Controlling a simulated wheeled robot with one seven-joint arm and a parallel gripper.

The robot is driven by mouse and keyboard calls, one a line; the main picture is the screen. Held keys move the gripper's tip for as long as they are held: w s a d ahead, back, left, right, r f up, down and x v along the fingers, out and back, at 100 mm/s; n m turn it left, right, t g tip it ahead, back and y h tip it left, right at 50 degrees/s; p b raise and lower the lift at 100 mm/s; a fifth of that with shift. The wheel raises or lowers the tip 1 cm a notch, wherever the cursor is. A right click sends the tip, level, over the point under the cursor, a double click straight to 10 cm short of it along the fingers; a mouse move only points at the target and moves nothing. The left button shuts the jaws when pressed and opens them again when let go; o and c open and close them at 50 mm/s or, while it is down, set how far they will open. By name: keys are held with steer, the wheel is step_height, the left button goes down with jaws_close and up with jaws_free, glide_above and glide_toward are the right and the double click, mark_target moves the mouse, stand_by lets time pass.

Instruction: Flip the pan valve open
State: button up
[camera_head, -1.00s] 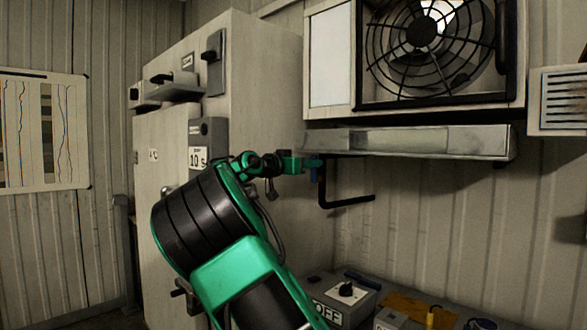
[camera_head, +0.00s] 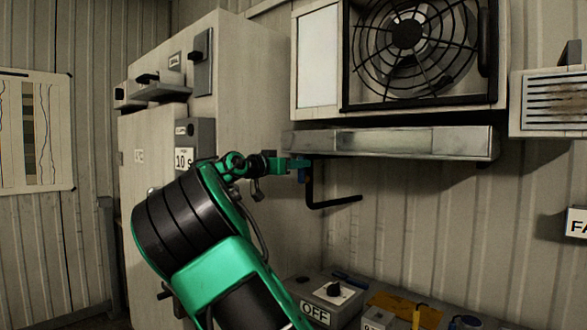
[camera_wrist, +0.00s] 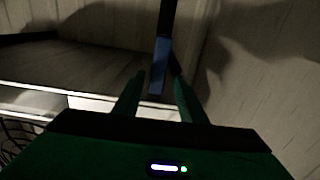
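The pan (camera_head: 400,142) is a long grey metal tray under the fan unit. A black bent pipe (camera_head: 335,202) hangs below its left end. The pan valve's blue lever (camera_head: 303,174) is at the top of this pipe, partly hidden by my gripper (camera_head: 297,164). In the wrist view the blue lever (camera_wrist: 159,65) points down between the two green fingertips of my gripper (camera_wrist: 158,78). The fingers are apart, with a visible gap on the left of the lever. The lever looks closer to the right finger; I cannot tell whether they touch.
The caged fan (camera_head: 408,35) is above the pan. A tall grey cabinet (camera_head: 255,100) with switches stands behind my arm. A box with a knob marked OFF (camera_head: 325,300) sits lower down. A louvred vent (camera_head: 555,102) is on the right wall.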

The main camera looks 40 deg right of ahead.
steer(key=v, duration=1)
steer(key=shift+a, duration=0.2)
steer(key=shift+w, duration=0.1)
